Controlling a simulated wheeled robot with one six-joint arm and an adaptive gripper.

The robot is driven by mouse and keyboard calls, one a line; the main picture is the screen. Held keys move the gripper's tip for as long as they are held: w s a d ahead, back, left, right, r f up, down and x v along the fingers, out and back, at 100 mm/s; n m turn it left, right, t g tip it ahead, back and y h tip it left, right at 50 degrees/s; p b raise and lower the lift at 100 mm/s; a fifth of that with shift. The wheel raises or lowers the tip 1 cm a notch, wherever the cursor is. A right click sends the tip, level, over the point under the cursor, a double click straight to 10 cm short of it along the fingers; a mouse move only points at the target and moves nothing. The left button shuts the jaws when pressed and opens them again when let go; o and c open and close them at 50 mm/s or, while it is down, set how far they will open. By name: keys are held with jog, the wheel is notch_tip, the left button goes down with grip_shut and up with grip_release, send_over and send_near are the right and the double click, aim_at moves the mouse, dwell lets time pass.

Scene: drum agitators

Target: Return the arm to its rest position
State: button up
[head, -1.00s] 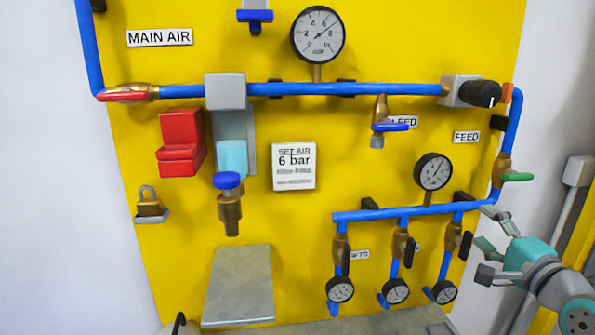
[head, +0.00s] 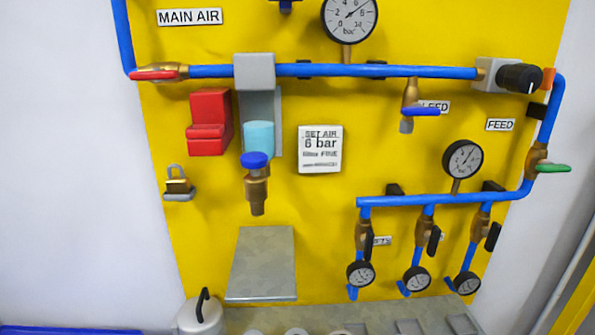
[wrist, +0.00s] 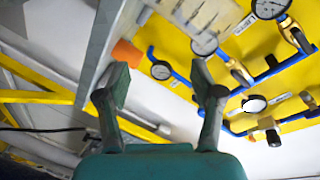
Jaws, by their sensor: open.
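My gripper (wrist: 160,85) shows in the wrist view with its two fingers apart and nothing between them. The arm and gripper are out of the head view. In the wrist view the yellow panel (wrist: 283,65) with its blue pipes and gauges lies beyond and to the right of the fingers. I cannot tell the distance from the fingers to these.
In the head view the yellow panel (head: 320,215) carries a blue pipe (head: 425,72), the green-handled feed valve (head: 553,168), the red-handled main valve (head: 155,75) and a grey shelf plate (head: 262,262). A grey can (head: 200,316) stands at the bottom. White wall (head: 70,190) is at left.

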jog(key=s+a+f+n+g, duration=0.1)
jog(key=s+a+f+n, duration=0.2)
jog(key=s, duration=0.5)
jog(key=s+a+f+n, duration=0.2)
jog(key=s+a+f, duration=0.1)
jog(key=s, duration=0.4)
jog(key=s+a+r+n+y, duration=0.2)
jog(key=s+n, duration=0.5)
jog(key=s, duration=0.7)
jog(key=shift+s+a+r+g, duration=0.15)
jog(key=shift+s+a+g, duration=0.2)
jog(key=shift+a, duration=0.35)
